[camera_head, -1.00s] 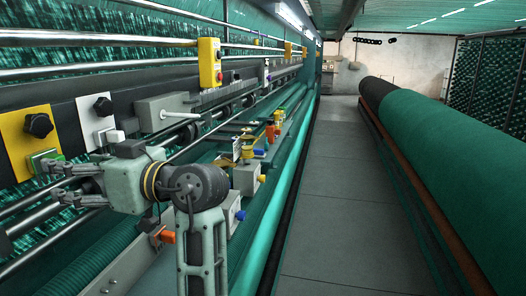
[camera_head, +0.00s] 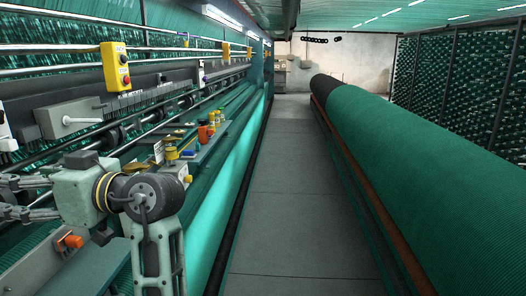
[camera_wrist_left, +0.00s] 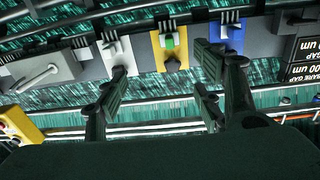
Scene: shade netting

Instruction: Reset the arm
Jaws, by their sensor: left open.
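My left arm comes in at the lower left of the head view, with its grey-green wrist beside the machine. My left gripper (camera_head: 22,198) points left toward the machine, and its fingers reach the picture's left edge. In the left wrist view the gripper (camera_wrist_left: 160,68) has its two dark fingers spread wide with nothing between them. Beyond the fingers lie a yellow bracket with a green part (camera_wrist_left: 169,45) and a blue bracket (camera_wrist_left: 228,36) on the machine's rail. I cannot tell how far they are from the fingertips. My right gripper is not in view.
The netting machine (camera_head: 215,95) runs along the left, with a yellow button box (camera_head: 115,66) and a ledge of small parts (camera_head: 203,133). A large green netting roll (camera_head: 410,145) lies on the right. The grey aisle floor (camera_head: 283,190) between them is clear.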

